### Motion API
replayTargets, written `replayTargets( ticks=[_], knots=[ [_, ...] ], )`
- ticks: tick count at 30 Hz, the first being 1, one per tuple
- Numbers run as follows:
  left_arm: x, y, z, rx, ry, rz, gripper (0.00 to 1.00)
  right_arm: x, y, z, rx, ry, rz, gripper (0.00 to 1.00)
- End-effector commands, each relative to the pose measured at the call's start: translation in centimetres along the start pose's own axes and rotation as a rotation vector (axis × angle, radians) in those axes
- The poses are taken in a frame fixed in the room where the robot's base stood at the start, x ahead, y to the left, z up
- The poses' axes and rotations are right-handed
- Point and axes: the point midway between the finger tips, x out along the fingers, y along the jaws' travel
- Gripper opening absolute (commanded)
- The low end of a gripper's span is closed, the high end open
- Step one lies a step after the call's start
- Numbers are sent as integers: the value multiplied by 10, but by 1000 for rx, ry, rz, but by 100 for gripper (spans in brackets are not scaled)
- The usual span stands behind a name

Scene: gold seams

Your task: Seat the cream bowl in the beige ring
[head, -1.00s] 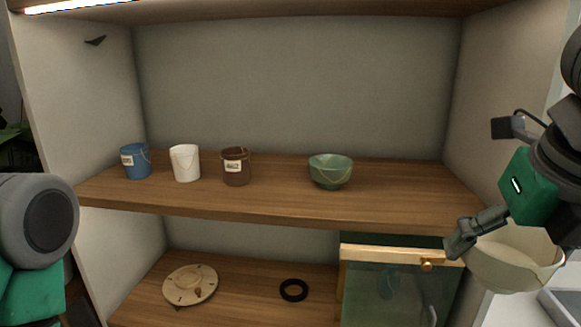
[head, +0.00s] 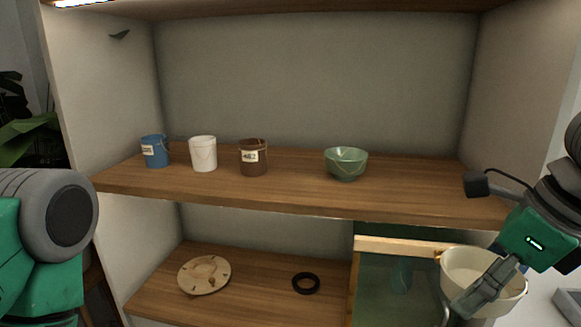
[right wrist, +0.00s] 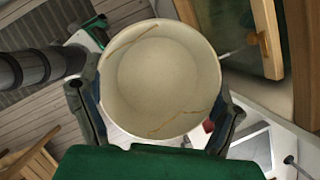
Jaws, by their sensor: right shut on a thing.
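The cream bowl (head: 468,262) is at the lower right of the head view, in front of the green cabinet. My right gripper (head: 482,290) is shut on it, and one finger lies across its near outer side. In the right wrist view the bowl (right wrist: 155,75) opens toward the camera, looks empty and shows gold seams, with a finger on each side. I make out no clearly beige ring. A black ring (head: 306,273) lies flat on the lower shelf, with a beige disc-like piece (head: 204,275) left of it. My left gripper is out of view; only my left arm shows.
The green cabinet (head: 385,290) stands right of the black ring. The lower shelf is clear around the ring.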

Motion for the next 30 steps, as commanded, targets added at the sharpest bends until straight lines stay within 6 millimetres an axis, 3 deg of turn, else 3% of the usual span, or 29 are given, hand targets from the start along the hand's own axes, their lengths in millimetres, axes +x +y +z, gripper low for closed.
replayTargets(
  ticks=[17,30],
  knots=[
    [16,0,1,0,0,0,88,101,-7,-18,-961,4,408,50],
    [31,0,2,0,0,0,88,201,2,-54,-1862,7,780,50]
  ],
)
